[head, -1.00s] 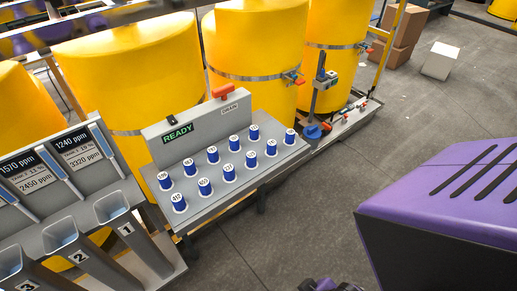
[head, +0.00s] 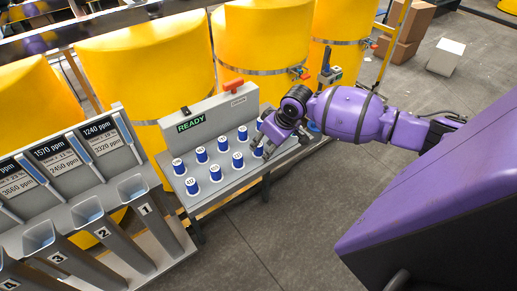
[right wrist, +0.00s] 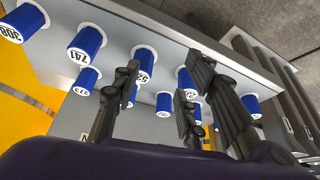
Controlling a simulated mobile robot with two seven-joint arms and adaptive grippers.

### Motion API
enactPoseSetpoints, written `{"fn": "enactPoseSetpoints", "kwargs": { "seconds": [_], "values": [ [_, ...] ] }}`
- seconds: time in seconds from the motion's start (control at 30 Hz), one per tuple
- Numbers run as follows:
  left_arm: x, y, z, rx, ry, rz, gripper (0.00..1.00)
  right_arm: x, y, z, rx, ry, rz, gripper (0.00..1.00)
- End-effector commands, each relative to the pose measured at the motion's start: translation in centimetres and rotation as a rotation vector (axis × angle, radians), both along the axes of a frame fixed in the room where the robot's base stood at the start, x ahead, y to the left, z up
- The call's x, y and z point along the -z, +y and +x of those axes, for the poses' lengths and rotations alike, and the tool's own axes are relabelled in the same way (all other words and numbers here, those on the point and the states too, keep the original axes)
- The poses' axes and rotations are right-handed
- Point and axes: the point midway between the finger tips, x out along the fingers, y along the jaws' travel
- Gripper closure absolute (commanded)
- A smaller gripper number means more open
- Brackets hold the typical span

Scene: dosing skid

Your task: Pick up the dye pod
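Several blue dye pods with white numbered tops stand in two rows on a grey rack (head: 206,202); one is the front-left pod (head: 192,187). My right gripper (head: 269,150) is over the right end of the rack and hides some pods there. In the right wrist view its dark fingers (right wrist: 163,78) are spread apart, with pods near and behind them. A pod labelled 741 (right wrist: 86,42) and one labelled 308 (right wrist: 22,22) stand left of the fingers. No pod is seen gripped. My left gripper is not in view.
A panel reading READY (head: 191,123) with a red handle (head: 234,85) stands behind the pods. Numbered grey chutes (head: 150,215) are at the left. Yellow tanks (head: 262,45) stand behind. Grey floor (head: 270,235) is open in front.

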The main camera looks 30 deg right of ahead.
Motion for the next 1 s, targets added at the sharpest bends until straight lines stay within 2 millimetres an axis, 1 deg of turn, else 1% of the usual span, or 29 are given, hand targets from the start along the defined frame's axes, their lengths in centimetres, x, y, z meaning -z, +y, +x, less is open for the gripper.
{"fn": "enactPoseSetpoints", "kwargs": {
  "seconds": [0.03, 0.1, 0.13, 0.47, 0.6, 0.7, 0.8, 0.97, 1.0],
  "values": [
    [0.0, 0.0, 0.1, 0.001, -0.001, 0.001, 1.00, -1.1, -1.0, 1.0, 0.016, -0.011, -0.002, 0.61],
    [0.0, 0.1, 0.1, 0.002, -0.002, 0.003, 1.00, -1.7, -1.6, 1.8, 0.031, -0.021, 0.002, 0.61],
    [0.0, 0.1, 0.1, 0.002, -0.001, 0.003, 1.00, -1.7, -1.7, 2.1, 0.034, -0.023, 0.004, 0.61],
    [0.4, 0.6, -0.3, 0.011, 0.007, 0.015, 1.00, 1.5, -1.8, 4.0, 0.038, -0.024, 0.005, 0.61],
    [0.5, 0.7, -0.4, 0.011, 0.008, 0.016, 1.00, 3.5, -1.8, 5.1, 0.038, -0.024, 0.006, 0.61],
    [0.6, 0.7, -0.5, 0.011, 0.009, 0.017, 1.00, 4.5, -1.7, 5.4, 0.036, -0.024, 0.005, 0.61],
    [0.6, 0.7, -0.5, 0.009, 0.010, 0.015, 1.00, 4.8, -1.7, 5.6, 0.036, -0.025, 0.003, 0.61],
    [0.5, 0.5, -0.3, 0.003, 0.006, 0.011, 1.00, 4.8, -1.7, 5.6, 0.035, -0.026, 0.003, 0.61],
    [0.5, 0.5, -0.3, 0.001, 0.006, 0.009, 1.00, 4.7, -1.7, 5.6, 0.035, -0.026, 0.003, 0.62]
  ]
}}
